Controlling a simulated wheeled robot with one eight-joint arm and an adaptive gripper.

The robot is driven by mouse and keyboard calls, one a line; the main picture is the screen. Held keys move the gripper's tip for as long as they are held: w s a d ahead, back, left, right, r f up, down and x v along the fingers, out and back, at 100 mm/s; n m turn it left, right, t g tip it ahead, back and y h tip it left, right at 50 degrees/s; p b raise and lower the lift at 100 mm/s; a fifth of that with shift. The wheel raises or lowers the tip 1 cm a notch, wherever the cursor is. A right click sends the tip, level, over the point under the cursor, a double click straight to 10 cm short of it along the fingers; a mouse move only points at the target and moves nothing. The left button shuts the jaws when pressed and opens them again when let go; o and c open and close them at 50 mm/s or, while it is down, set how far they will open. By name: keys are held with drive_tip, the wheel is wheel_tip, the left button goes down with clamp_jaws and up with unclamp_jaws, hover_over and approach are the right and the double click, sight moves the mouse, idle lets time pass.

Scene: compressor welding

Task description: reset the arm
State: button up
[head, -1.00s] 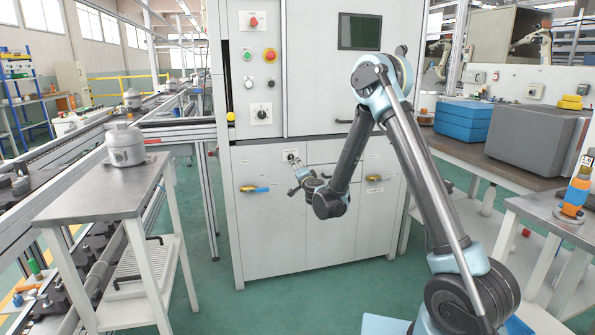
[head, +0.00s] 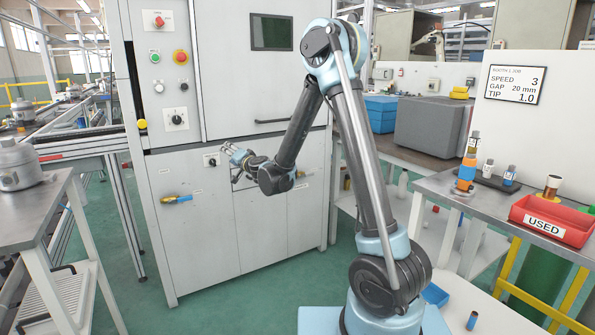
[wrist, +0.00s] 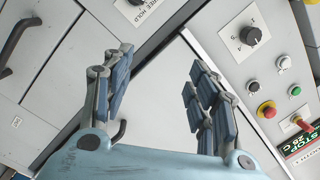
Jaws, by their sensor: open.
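My gripper (head: 236,160) is in front of the grey-white cabinet (head: 245,225), at the height of its lower panel. In the wrist view my gripper (wrist: 160,85) shows two blue-padded fingers spread wide with nothing between them. Only the cabinet's panels lie behind the gap. The fingers appear apart from the cabinet, but the exact distance is hard to tell. My arm rises from its base, bends high at the elbow and comes down to the left.
The cabinet carries a black knob (head: 176,117), a red button (head: 180,57) and a yellow-handled valve (head: 177,199). A workbench at right holds a red USED tray (head: 552,219) and small orange parts. A steel table (head: 45,200) with a grey compressor (head: 17,164) stands at left. Green floor lies between.

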drive_tip(key=s+d+r+n+g+h, duration=0.1)
drive_tip(key=s+d+r+n+g, duration=0.15)
drive_tip(key=s+d, duration=0.5)
drive_tip(key=s+d+r+n+g, duration=0.1)
drive_tip(key=s+d+n+g, duration=0.2)
drive_tip(key=d, duration=0.8)
drive_tip(key=s+d+f+g+h, duration=0.2)
drive_tip(key=s+d+f, duration=0.3)
drive_tip(key=s+d, duration=0.5)
drive_tip(key=s+d+f+m+g+h, duration=0.1)
drive_tip(key=s+d+f+h, duration=0.3)
drive_tip(key=s+d, duration=0.6)
drive_tip(key=s+d+f+m+g+h, duration=0.1)
drive_tip(key=s+d+f+g+h, duration=0.2)
drive_tip(key=s+d+f, duration=0.4)
drive_tip(key=s+d+h, duration=0.1)
drive_tip(key=s+d, duration=0.2)
drive_tip(key=s, duration=0.3)
drive_tip(key=shift+w+f, duration=0.2)
drive_tip(key=shift+w, duration=0.2)
